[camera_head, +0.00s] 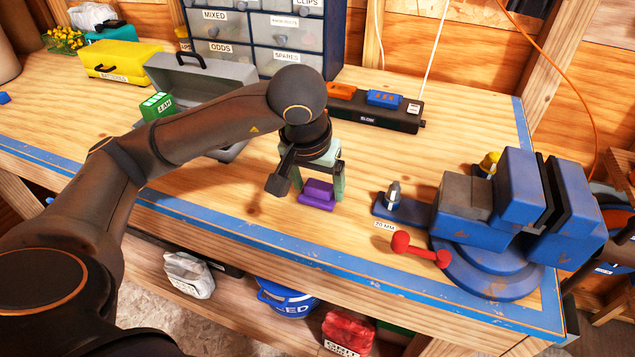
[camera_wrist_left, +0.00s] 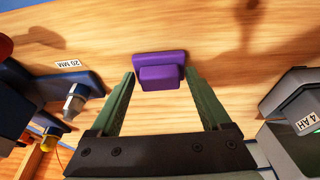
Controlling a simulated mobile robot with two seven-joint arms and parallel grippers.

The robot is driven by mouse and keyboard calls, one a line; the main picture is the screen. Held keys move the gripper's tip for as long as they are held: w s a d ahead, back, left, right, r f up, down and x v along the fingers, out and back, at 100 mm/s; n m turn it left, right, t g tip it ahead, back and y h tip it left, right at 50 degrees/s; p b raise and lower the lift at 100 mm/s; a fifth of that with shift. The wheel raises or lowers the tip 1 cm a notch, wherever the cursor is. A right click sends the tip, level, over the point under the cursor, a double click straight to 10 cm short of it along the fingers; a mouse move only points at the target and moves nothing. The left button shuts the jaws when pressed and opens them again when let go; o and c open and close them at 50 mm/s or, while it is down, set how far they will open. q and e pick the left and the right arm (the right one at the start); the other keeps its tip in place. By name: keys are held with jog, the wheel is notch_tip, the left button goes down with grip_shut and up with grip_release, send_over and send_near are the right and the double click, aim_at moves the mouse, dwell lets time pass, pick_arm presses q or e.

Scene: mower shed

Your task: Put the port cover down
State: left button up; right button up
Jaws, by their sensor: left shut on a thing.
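The purple port cover (camera_head: 317,194) is a small block with a wider base plate. It is at the middle of the wooden bench, on or just above the surface; I cannot tell which. My left gripper (camera_head: 319,184) points down and is shut on it, with a green finger on either side. In the left wrist view the port cover (camera_wrist_left: 160,73) sits between the fingertips of the left gripper (camera_wrist_left: 160,82). My right gripper is not in view.
A blue vise (camera_head: 490,230) with a red handle (camera_head: 420,250) stands to the right, beside a 20 MM socket holder. A grey open toolbox (camera_head: 200,75), green battery (camera_head: 157,106) and black power strip (camera_head: 375,108) are behind. The bench around the cover is clear.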

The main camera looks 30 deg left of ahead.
pick_arm(q)
jog(key=shift+f, duration=0.3)
jog(key=o, duration=1.4)
jog(key=shift+r, duration=0.15)
jog(key=shift+r, duration=0.45)
jog(key=p+v, duration=0.2)
jog(key=v, duration=0.9)
jog(key=shift+s+r+p, duration=0.15)
jog(key=shift+r+p, duration=0.05)
jog(key=shift+p, duration=0.15)
